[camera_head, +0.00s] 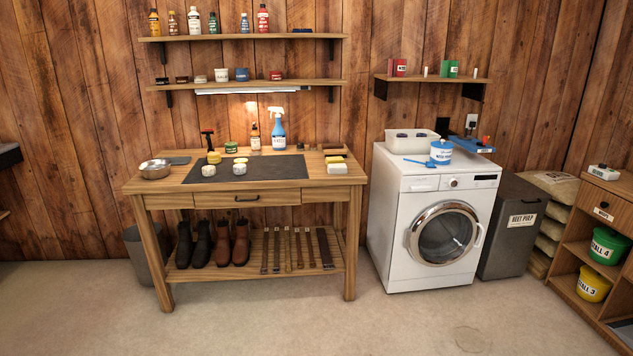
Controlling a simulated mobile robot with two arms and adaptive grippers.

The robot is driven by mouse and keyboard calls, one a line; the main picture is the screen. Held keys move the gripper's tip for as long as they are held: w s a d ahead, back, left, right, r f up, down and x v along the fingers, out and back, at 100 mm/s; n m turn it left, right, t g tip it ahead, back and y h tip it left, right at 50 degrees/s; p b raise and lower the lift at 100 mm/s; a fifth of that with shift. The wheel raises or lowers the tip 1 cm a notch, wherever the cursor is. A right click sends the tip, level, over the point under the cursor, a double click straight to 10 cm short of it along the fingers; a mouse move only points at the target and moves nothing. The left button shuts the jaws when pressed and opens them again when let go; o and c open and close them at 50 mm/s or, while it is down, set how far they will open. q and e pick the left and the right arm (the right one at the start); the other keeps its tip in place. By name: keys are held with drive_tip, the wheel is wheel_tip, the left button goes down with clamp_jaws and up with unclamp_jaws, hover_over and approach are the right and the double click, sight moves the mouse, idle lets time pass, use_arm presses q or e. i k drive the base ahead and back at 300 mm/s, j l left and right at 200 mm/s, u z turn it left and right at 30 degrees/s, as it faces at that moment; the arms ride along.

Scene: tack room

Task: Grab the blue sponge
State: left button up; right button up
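I cannot single out a blue sponge for certain. A flat blue item (471,147) lies at the back right of the washing machine top (390,164), with a small red thing by it. Small dark blue items (402,135) show in a white tray (412,145) on the same top; they are too small to identify. Small round yellow-and-white items (239,167) sit on the dark mat (280,169) on the wooden workbench (310,192). Neither gripper is in view.
A blue-and-white tub (441,152) and a blue scoop (420,163) stand on the washer. The bench also holds a blue spray bottle (277,130) and a metal bowl (155,169). A dark feed bin (513,228) stands right of the washer. The floor in front is clear.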

sight(239, 169)
drive_tip(key=i+u, duration=0.1)
drive_tip(key=i, duration=0.5)
drive_tip(key=i+l+u, duration=0.1)
drive_tip(key=i, duration=0.5)
drive_tip(key=i+l, duration=0.15)
drive_tip(key=i, duration=0.45)
drive_tip(key=u, duration=0.05)
